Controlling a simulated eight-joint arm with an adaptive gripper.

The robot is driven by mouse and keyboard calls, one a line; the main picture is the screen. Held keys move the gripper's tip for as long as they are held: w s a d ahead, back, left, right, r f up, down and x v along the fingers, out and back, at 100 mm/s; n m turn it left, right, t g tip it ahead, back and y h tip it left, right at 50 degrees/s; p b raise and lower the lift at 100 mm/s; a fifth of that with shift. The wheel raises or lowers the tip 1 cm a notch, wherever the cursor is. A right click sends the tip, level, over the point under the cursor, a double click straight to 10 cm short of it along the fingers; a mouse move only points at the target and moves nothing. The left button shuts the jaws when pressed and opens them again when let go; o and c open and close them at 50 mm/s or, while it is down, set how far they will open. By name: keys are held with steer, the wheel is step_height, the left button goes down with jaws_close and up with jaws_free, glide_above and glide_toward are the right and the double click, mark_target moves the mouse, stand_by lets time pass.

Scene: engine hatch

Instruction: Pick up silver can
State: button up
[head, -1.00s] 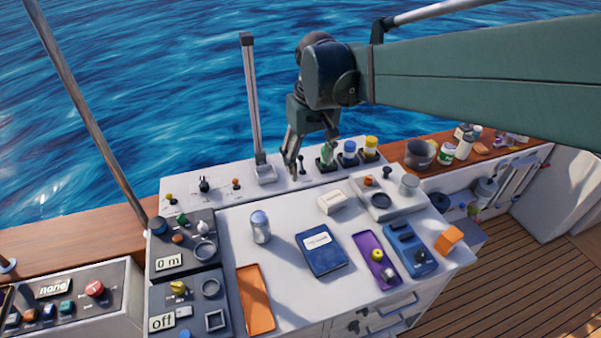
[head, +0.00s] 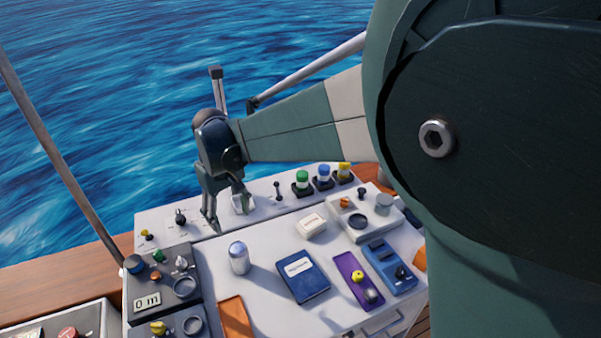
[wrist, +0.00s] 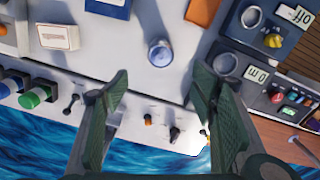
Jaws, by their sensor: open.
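The silver can (head: 238,258) stands upright on the white console top (head: 265,292), left of the blue book. In the wrist view the can (wrist: 160,53) shows from above, beyond the fingertips and between their lines. My gripper (head: 228,208) is open and empty, above the back part of the console, behind and slightly left of the can in the head view. In the wrist view my gripper (wrist: 160,85) shows its two fingers spread wide, apart from the can.
A blue book (head: 303,277), a white box (head: 311,225) and an orange panel (head: 235,318) lie around the can. A dark control panel (head: 160,270) with knobs is at left. Colored knobs (head: 323,176) line the back. My arm hides the right side.

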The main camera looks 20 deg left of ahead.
mark_target(238, 247)
step_height(238, 247, down, 16)
steer(key=shift+r, duration=0.1)
steer(key=shift+f, duration=1.25)
steer(key=shift+f, duration=0.15)
steer(key=shift+a+f, duration=0.1)
steer(key=shift+f, duration=2.35)
steer(key=shift+c, duration=0.6)
steer(key=c, duration=0.7)
